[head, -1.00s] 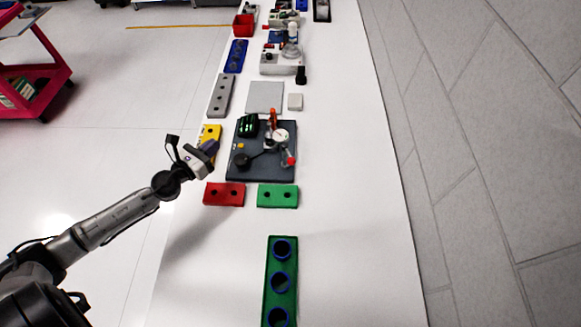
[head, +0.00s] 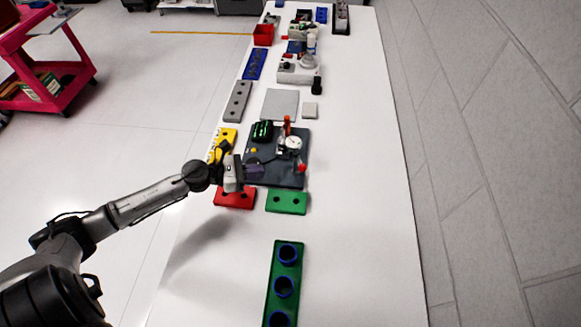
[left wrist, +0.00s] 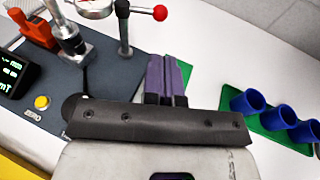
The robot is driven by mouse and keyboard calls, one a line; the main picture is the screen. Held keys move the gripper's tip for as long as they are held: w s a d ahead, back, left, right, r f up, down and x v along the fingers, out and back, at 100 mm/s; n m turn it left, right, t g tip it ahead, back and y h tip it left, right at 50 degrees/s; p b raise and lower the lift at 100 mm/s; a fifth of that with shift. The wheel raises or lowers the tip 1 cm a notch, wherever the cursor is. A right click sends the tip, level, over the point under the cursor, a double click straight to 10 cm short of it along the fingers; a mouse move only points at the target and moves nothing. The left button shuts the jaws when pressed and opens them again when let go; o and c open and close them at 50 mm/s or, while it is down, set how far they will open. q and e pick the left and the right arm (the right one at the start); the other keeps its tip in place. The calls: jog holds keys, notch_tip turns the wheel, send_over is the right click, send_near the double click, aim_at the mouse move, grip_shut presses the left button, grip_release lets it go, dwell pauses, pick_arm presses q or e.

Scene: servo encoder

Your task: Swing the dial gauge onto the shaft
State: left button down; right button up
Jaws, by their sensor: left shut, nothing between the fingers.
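The dial gauge (head: 292,143), with a round white face, stands on a dark base plate (head: 290,180). Its lower edge shows at the top of the left wrist view (left wrist: 92,6). A red ball (left wrist: 160,13) on a thin rod sits beside it, above a black post (left wrist: 124,40). A metal post (left wrist: 73,42) stands next to an orange lever (left wrist: 38,30). I cannot tell for sure which part is the shaft. My left gripper (head: 256,171) is shut and empty, over the plate's near left part; its purple fingers (left wrist: 167,78) point toward the post side. A black round part (left wrist: 76,105) is partly hidden by the gripper.
A lit green display (head: 262,130) and a yellow ZERO button (left wrist: 41,101) are on the plate. Red (head: 234,198), green (head: 287,203) and yellow (head: 222,146) blocks lie around it. A green rack with blue rings (head: 285,285) is nearer. The table's right side is clear.

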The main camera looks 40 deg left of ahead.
pick_arm(q)
jog(key=p+x, duration=0.2)
jog(key=x, duration=0.8)
pick_arm(e)
notch_tip(320, 180, up, 2)
jog(key=shift+d, duration=0.15)
pick_arm(q)
jog(key=shift+w+d, duration=0.1)
jog(key=shift+d, duration=0.1)
pick_arm(e)
jog(key=shift+r, duration=0.15)
